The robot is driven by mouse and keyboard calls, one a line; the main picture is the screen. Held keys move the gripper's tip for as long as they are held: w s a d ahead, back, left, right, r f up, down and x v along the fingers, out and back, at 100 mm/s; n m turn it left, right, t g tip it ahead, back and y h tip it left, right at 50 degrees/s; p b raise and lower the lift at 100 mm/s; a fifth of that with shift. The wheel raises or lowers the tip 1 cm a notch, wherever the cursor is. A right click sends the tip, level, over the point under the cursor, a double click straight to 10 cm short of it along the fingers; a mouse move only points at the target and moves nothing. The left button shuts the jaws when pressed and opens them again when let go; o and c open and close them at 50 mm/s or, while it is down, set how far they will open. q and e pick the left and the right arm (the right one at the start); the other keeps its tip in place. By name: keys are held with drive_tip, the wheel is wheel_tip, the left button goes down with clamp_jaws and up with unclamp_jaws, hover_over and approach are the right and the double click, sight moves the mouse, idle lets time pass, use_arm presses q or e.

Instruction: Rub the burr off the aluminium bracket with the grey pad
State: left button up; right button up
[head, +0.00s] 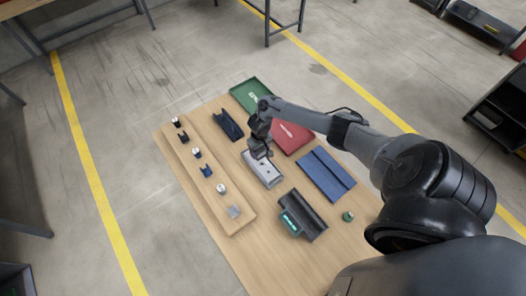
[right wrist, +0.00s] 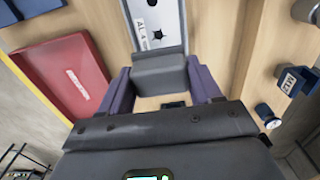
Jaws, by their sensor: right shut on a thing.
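The aluminium bracket (head: 266,174) is a pale grey plate lying on the wooden table. Its near part, with dark holes and an "AL 4" label, shows in the right wrist view (right wrist: 155,20). My right gripper (head: 260,152) is over the bracket's far end. In the right wrist view its purple fingers are shut on a grey block, the grey pad (right wrist: 160,76). The pad overlaps the bracket's end in that view; I cannot tell whether they touch. No burr can be made out. My left gripper is not in view.
A green tray (head: 246,91), red tray (head: 296,141) and blue tray (head: 326,174) lie around the bracket. A dark channel (head: 229,125) is to the left. A black device (head: 305,215) is nearer. A raised wooden strip (head: 213,197) holds several small parts.

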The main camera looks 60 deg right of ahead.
drive_tip(key=shift+r, duration=0.2)
drive_tip(key=shift+r, duration=3)
